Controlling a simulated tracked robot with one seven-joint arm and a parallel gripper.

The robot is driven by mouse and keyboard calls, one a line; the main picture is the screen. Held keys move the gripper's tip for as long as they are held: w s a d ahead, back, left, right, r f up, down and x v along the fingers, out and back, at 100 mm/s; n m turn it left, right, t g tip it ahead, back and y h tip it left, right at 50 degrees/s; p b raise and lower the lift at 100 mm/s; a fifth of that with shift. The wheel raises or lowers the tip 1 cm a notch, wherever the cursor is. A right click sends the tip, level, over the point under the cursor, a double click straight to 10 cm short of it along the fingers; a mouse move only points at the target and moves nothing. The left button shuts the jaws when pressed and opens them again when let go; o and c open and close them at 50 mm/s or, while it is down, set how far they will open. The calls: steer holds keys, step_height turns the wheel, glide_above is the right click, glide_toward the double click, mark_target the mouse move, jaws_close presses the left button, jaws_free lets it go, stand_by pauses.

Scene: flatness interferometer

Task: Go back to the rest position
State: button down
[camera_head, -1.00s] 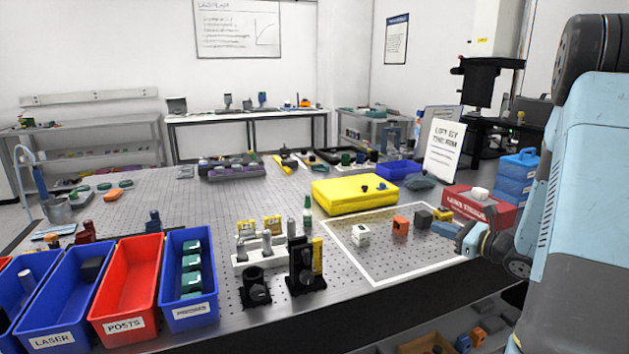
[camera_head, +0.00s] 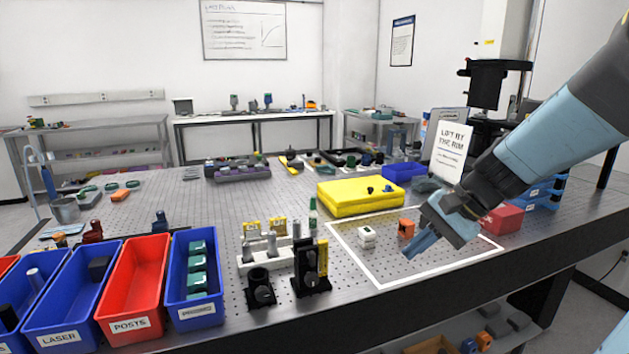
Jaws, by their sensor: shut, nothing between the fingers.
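My gripper (camera_head: 418,245) hangs over the right part of the white-outlined area (camera_head: 385,284) on the perforated table. It points down and to the left, with its fingers close together and nothing seen between them. An orange block (camera_head: 406,228) sits just behind and left of the fingertips.
A yellow case (camera_head: 358,199) lies behind the outline. A sign (camera_head: 455,150), a red box (camera_head: 505,218) and blue boxes (camera_head: 545,190) stand near my arm. Black mounts (camera_head: 311,270) and a blue bin (camera_head: 195,308) and red bin (camera_head: 134,295) are at the left front.

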steer(key=s+d+r+n+t+h, duration=0.3)
steer(key=s+d+r+n+h, duration=0.1)
steer(key=s+r+n+h, duration=0.2)
steer(key=shift+s+d+n+t+h, duration=0.4)
steer(key=shift+s+n+h, duration=0.2)
steer(key=shift+s+n, duration=0.6)
steer(key=shift+s, duration=0.15)
